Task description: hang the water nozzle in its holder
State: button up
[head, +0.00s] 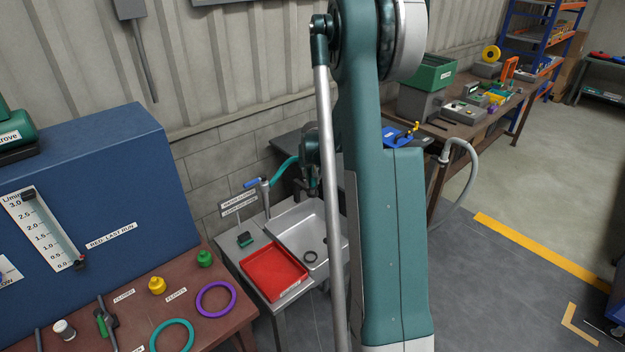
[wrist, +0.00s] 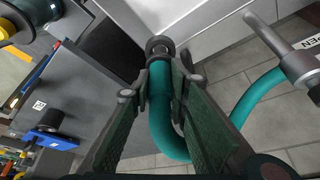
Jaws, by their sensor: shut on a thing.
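My gripper (head: 310,184) is above the steel sink, partly hidden by my own arm in the head view. In the wrist view its two fingers (wrist: 162,88) are shut on the teal water nozzle (wrist: 159,76), whose dark round end (wrist: 158,48) sticks out beyond the fingertips. A teal hose (head: 285,168) runs from the tap with the blue lever (head: 255,183) to my gripper; it loops below the fingers in the wrist view. I cannot pick out the nozzle's holder for certain; a small two-line sign (head: 238,203) stands beside the tap, its text too small to read.
The bench at front left holds rings and knobs. A grey curved pipe (head: 472,165) stands right of my arm.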

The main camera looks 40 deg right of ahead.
jog(key=shift+f+b, duration=0.8)
jog(key=shift+f, duration=0.4)
jog(key=o, duration=1)
jog(key=shift+r, duration=0.1)
jog(key=v, duration=1.1)
jog(key=shift+s+r, duration=0.15)
jog(key=shift+r, duration=0.2)
jog(key=shift+a, duration=0.1)
jog(key=shift+a, duration=0.15)
